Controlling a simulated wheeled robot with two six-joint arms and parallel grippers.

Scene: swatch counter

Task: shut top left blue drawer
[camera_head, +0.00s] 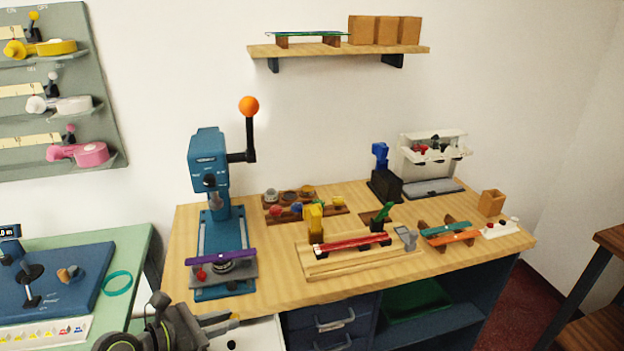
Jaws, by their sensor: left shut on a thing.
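A pale, white-surfaced shape (258,334) juts out from under the counter's front edge at the bottom of the view. It looks like the inside of a pulled-out drawer at the left, but its front is below the picture. To its right are dark blue drawer fronts (362,327) with metal handles, which look closed. My left gripper (234,322) is at the bottom, over the left part of the pale shape. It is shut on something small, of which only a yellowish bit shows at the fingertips. My right gripper is not in view.
On the wooden counter (283,273) stand a blue lever press (208,158), a wooden tray with a red strip (352,242) and a white rack (430,155). A green table (133,262) stands left. An open blue shelf (462,312) is right of the drawers.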

